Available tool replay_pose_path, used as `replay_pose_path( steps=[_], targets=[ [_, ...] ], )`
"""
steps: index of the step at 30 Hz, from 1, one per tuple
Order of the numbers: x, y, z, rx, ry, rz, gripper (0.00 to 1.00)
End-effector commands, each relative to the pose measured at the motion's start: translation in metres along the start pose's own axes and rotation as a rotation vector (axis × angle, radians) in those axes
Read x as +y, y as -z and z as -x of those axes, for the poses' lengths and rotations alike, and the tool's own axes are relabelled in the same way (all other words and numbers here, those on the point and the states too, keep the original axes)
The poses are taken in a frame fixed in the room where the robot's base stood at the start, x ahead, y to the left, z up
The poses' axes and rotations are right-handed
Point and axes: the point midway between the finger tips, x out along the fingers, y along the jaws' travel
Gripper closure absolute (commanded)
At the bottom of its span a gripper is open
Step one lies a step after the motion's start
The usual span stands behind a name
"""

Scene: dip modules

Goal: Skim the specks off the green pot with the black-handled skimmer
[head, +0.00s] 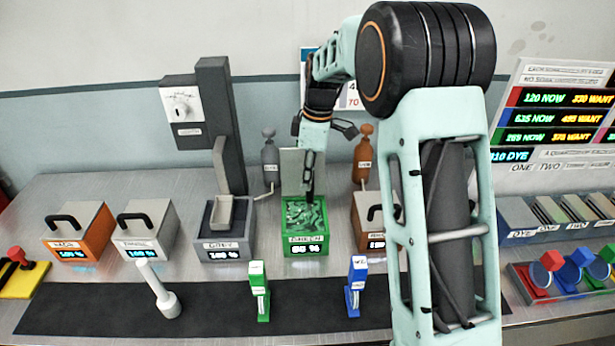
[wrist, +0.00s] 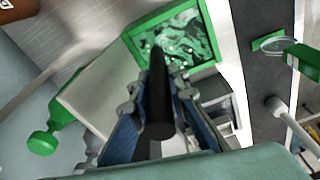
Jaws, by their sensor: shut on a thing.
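The green pot (head: 291,247) stands in the middle of the row with its grey lid (head: 292,172) raised behind it. Its dark green surface carries pale streaks and specks; the pot also shows at the top of the wrist view (wrist: 150,23). My gripper (head: 310,157) is above the pot, shut on the black handle of the skimmer (wrist: 157,90). The handle (head: 310,188) points down into the pot. The skimmer's head is not visible, so I cannot tell whether it touches the liquid.
A grey pot (head: 221,250) with a tall dark column stands left of the green one. A brown pot (head: 363,238) stands close on the right, partly behind my arm. In front, a black mat (head: 210,310) holds a white pestle-like tool (head: 160,292), a green stand (head: 258,288) and a blue stand (head: 355,285).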

Motion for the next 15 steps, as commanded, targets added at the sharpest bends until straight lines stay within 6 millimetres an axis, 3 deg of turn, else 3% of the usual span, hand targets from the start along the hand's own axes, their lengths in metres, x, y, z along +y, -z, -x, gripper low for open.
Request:
replay_pose_path(
  steps=[15],
  targets=[
    [-0.005, 0.028, -0.003, 0.000, -0.001, 0.002, 1.00]
  ],
)
